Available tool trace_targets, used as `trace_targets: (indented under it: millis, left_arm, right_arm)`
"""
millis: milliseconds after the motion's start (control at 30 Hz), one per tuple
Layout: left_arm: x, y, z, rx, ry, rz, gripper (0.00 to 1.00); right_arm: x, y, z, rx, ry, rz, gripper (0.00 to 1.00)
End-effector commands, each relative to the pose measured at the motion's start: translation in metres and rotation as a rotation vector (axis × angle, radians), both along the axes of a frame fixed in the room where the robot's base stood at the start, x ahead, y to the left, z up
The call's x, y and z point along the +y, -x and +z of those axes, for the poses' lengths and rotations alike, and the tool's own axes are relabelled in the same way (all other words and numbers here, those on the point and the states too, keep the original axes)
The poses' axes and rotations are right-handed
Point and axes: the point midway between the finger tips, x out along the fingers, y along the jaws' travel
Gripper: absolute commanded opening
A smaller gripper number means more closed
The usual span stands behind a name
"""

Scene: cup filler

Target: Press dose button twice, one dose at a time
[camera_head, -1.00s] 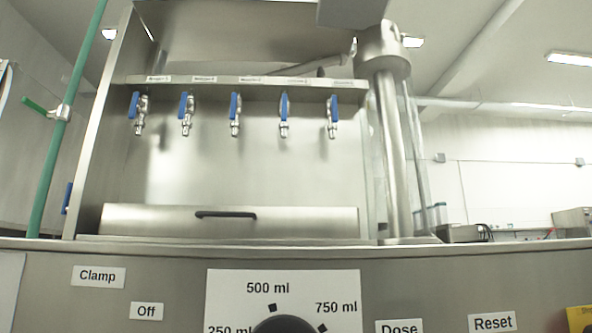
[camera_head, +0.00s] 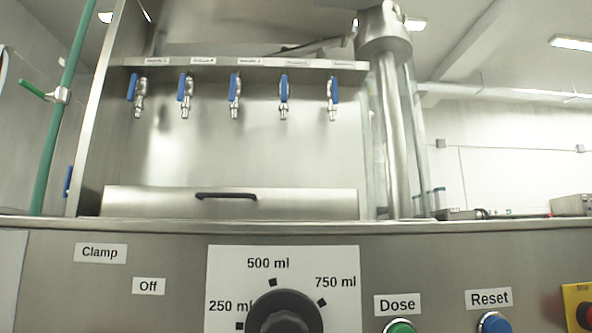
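The dose button is the green button (camera_head: 400,327) at the bottom edge, under the white "Dose" label (camera_head: 397,305) on the steel front panel. Only its upper part shows, and I cannot tell whether it is pressed. Neither of my grippers is in view. Nothing touches the dose button's visible part.
A black volume dial (camera_head: 284,314) with 250, 500 and 750 ml marks stands left of the dose button. A blue reset button (camera_head: 495,324) and a red button on yellow (camera_head: 583,312) are to the right. Blue-handled taps (camera_head: 235,95) hang above.

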Motion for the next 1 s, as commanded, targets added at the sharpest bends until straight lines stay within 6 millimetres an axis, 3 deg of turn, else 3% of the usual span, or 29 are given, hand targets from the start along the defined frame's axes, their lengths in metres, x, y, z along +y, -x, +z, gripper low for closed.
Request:
trace_targets:
  millis: [1000]
  left_arm:
    - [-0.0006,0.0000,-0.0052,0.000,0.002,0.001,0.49]
  right_arm:
    - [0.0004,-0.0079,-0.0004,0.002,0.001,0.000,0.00]
